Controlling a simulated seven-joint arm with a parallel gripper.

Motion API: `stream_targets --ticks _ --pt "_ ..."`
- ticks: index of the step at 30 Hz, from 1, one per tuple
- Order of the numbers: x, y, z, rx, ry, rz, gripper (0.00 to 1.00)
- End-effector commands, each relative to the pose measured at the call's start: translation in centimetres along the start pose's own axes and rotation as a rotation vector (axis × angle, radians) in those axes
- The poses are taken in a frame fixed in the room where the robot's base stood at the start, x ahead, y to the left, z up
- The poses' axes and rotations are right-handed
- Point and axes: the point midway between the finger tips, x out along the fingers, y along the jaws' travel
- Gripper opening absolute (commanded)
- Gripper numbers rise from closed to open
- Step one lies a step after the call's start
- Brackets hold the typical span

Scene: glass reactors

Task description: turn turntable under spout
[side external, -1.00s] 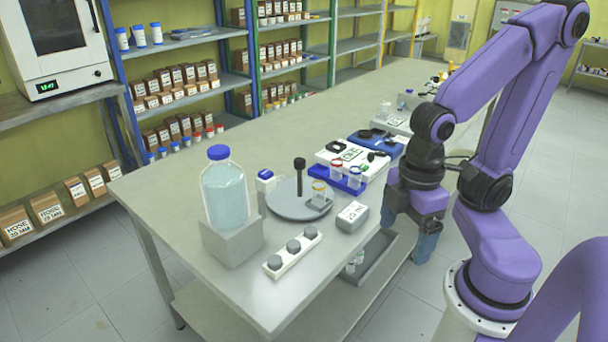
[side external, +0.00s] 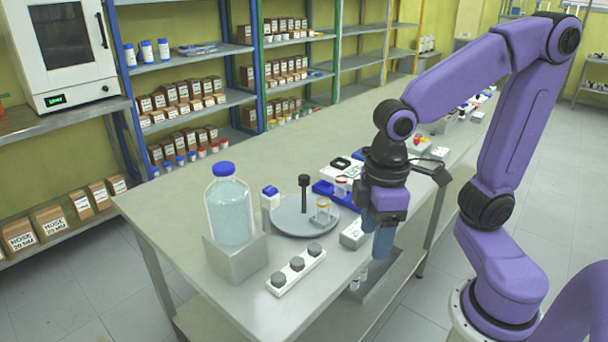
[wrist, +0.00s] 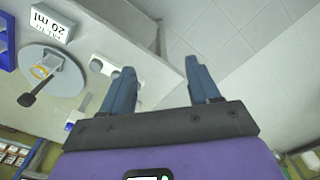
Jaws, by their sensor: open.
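The turntable (side external: 290,225) is a round grey disc on the bench with a dark upright handle (side external: 304,192) on it. A small yellow-topped glass vial (side external: 323,210) stands near its right edge. The turntable also shows at the left of the wrist view (wrist: 52,85). A large bottle of pale blue liquid with a blue cap (side external: 229,208) sits in a grey holder left of the turntable; I cannot make out a spout. My gripper (side external: 382,245) hangs right of the turntable, near the bench's front edge, apart from it. In the wrist view its two blue fingers (wrist: 162,80) are spread and empty.
A white "20 ml" block (side external: 352,236) lies between the turntable and my gripper. A white strip with grey knobs (side external: 296,270) lies in front of the turntable. A small blue-capped white bottle (side external: 270,203) stands behind. A blue vial rack (side external: 338,192) is at the back right.

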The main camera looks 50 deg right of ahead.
Motion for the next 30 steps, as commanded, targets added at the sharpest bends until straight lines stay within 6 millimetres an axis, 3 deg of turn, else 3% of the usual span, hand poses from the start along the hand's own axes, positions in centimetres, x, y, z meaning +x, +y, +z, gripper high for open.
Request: stream_targets --ticks 1,6,15,22,27,30 --pt "-0.6 1.2 -1.8 0.082 -0.001 0.002 0.61" --pt "-2.5 5.6 -6.3 0.341 -0.004 0.006 0.61" --pt "-5.1 15.9 -11.3 0.796 -0.011 0.014 0.61" --pt "-6.5 24.9 -12.0 1.144 -0.014 0.019 0.61" --pt "-7.3 31.2 -10.7 1.386 -0.017 0.021 0.61" --pt "-7.6 33.9 -9.6 1.496 -0.017 0.022 0.61"
